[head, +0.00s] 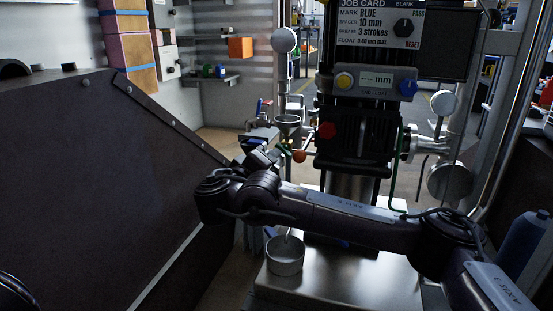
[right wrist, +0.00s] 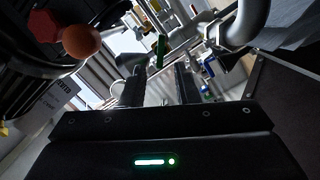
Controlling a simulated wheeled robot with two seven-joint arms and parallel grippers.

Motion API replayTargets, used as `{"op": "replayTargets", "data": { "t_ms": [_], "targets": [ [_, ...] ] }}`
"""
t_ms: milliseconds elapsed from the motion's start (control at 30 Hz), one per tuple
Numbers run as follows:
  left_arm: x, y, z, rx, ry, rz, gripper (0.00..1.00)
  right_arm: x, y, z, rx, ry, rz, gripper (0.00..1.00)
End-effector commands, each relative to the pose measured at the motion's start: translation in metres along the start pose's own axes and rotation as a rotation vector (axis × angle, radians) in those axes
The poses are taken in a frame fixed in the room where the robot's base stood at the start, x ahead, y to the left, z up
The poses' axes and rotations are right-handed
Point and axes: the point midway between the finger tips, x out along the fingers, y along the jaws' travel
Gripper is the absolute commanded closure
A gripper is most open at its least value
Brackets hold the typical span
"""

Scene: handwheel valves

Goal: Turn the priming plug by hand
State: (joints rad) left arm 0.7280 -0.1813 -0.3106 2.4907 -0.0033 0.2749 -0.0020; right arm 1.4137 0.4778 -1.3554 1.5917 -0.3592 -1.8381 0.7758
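I cannot tell for sure which part is the priming plug. A red knob (head: 327,130) sits on the dark machine, and an orange-brown ball (head: 299,156) is just below and left of it. Both show at the upper left of the right wrist view, the red knob (right wrist: 45,27) and the ball (right wrist: 81,41). A metal funnel cup (head: 288,121) stands above the ball. My right gripper (right wrist: 160,88) has its two fingers apart, with nothing seen between them and pipework beyond. My left gripper is not in view.
A dark panel (head: 90,190) fills the left side. A metal cup (head: 285,256) stands on the steel base plate (head: 340,283). Pipes and a blue-handled valve (head: 260,108) are behind my right gripper. A job card (head: 376,24) tops the machine.

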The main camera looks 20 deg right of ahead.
Motion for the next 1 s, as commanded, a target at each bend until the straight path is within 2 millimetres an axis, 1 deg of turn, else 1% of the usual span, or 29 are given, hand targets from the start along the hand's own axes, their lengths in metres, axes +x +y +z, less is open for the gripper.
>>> {"op": "replayTargets", "data": {
  "t_ms": [33,433,867,1000],
  "targets": [
    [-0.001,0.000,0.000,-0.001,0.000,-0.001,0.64,0.007,0.000,0.000,0.000,-0.002,0.003,0.72],
    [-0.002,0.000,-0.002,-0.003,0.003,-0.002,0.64,0.055,0.000,0.001,0.000,-0.002,0.001,0.72],
    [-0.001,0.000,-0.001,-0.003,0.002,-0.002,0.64,0.056,-0.001,0.000,-0.001,0.000,-0.001,0.72],
    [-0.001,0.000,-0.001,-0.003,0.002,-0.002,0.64,0.056,-0.001,0.000,-0.001,0.000,-0.001,0.89]
  ]
}}
